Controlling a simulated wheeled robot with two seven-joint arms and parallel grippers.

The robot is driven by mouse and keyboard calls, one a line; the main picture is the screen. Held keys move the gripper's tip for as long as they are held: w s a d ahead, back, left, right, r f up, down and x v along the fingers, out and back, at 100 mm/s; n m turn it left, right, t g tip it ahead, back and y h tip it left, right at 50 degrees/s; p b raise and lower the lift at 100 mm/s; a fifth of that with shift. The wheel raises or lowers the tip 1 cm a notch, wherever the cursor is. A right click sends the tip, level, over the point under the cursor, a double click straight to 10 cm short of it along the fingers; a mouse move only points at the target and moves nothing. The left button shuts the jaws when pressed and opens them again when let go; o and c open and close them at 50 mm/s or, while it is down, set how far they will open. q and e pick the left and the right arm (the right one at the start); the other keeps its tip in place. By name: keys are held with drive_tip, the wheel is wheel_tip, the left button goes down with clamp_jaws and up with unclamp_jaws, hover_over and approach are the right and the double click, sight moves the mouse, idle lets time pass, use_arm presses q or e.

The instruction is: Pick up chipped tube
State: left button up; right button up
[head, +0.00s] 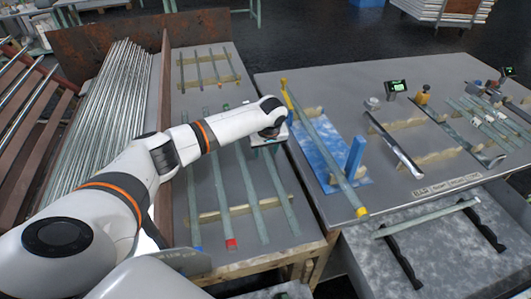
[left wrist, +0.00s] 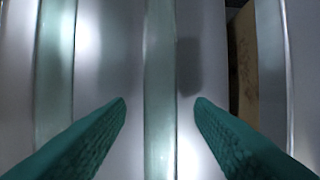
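Several pale green glass tubes lie side by side on wooden strips on the grey middle table; one is the tube with a red end (head: 222,205), another is the rightmost tube (head: 281,190). I cannot tell which one is chipped. My left gripper (head: 268,146) is over this row, near the rightmost tube. In the left wrist view my left gripper (left wrist: 160,102) has its green fingers spread, with one glass tube (left wrist: 159,60) running between and below them, not gripped. Another tube (left wrist: 54,75) lies to the left. My right gripper is not in view.
A wooden strip (head: 209,216) supports the tubes. On the right table, a long tube with yellow ends (head: 320,140) lies over a blue sheet beside a blue post (head: 354,158). A bundle of long tubes (head: 105,115) fills the rack at left. A gap separates the tables.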

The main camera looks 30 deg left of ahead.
use_arm(q)
clamp_jaws()
